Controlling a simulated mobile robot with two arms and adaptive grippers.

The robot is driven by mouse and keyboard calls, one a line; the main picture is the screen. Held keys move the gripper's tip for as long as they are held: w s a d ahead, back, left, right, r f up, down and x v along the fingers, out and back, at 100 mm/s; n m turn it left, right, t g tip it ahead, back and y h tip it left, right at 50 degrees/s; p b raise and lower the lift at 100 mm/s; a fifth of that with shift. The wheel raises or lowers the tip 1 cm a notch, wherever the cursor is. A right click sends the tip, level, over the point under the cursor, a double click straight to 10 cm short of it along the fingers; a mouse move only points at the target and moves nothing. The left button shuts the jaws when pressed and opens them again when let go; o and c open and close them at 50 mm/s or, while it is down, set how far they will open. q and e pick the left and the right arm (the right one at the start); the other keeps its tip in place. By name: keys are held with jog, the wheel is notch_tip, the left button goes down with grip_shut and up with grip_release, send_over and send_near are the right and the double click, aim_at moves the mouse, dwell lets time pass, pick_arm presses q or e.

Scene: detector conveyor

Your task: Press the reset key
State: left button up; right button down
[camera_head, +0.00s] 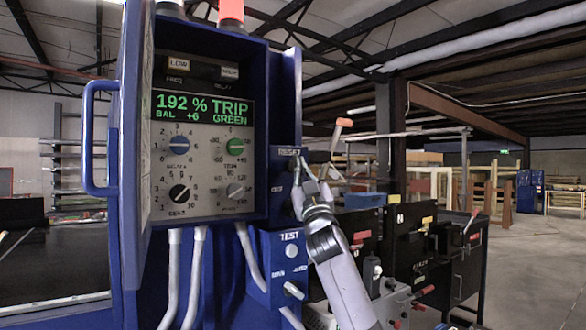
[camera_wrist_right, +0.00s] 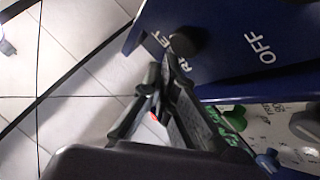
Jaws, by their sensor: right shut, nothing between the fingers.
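The blue detector cabinet (camera_head: 283,125) stands in the head view with its door open. Its RESET label (camera_head: 289,152) is on the right side block, above an OFF mark partly covered by my gripper. My right gripper (camera_head: 303,172) is shut and empty, close in front of this block. In the right wrist view its fingers (camera_wrist_right: 168,72) reach to the label, beside a dark round knob (camera_wrist_right: 188,42) that looks like the reset key and covers part of the lettering. I cannot tell whether they touch. The key is not clear in the head view. My left gripper is not in view.
The lit display (camera_head: 203,108) reads 192 % TRIP, BAL +6, GREEN, with several dials below. A white TEST button (camera_head: 291,251) and a toggle (camera_head: 293,290) sit lower on the block. Dark machines (camera_head: 408,240) stand at right. The open door's handle (camera_head: 88,138) juts left.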

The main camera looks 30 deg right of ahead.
jog(key=shift+w, duration=0.1)
jog(key=shift+w, duration=0.3)
jog(key=shift+w, duration=0.5)
dwell(0.9)
jog(key=shift+s, duration=0.9)
jog(key=shift+s+d, duration=0.2)
jog(key=shift+s, duration=2.3)
